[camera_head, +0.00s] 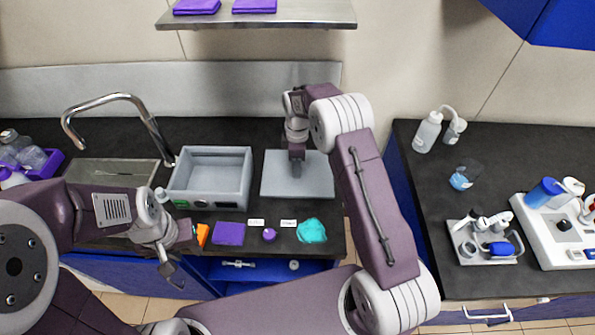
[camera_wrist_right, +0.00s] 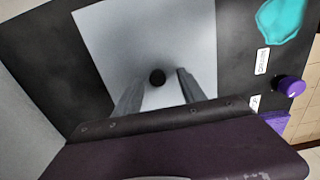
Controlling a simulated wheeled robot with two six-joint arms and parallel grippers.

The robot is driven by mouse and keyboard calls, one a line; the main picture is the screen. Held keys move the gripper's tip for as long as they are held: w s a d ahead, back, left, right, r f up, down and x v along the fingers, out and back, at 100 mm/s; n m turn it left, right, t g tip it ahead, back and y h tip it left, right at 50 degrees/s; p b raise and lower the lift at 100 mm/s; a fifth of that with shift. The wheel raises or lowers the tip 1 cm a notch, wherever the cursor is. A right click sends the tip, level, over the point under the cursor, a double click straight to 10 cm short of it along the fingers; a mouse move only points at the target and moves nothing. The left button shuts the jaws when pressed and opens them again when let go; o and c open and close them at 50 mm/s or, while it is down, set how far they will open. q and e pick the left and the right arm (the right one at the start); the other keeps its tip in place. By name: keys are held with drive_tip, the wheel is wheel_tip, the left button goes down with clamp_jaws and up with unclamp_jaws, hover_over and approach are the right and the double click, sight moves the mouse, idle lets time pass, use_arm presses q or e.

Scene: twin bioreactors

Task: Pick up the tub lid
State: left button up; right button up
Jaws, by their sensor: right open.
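The tub lid (camera_head: 322,181) is a flat light-grey plate lying on the dark counter, right of the grey open tub (camera_head: 180,192). In the right wrist view the lid (camera_wrist_right: 120,35) has a small dark round knob (camera_wrist_right: 157,77) near its middle. My right gripper (camera_head: 297,168) is over the lid, pointing down. Its two fingers (camera_wrist_right: 158,88) are apart, one on each side of the knob in the picture; contact cannot be told. The knob is hidden in the head view. My left gripper (camera_head: 172,265) hangs at the counter's front edge, its finger gap unclear.
A tap (camera_head: 118,98) and sink stand at left, beside a purple bottle rack (camera_head: 50,163). A purple mat (camera_head: 229,234), a purple knob-like piece (camera_head: 269,235) and a teal cloth (camera_head: 312,231) lie along the front. A separate counter at right holds bottles and lab devices (camera_head: 485,245).

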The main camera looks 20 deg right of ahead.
drive_tip(key=shift+f, duration=0.55)
drive_tip(key=shift+w+d+f, duration=0.15)
drive_tip(key=shift+w+f, duration=0.05)
drive_tip(key=shift+f, duration=0.05)
drive_tip(key=shift+s+r, duration=0.1)
clamp_jaws()
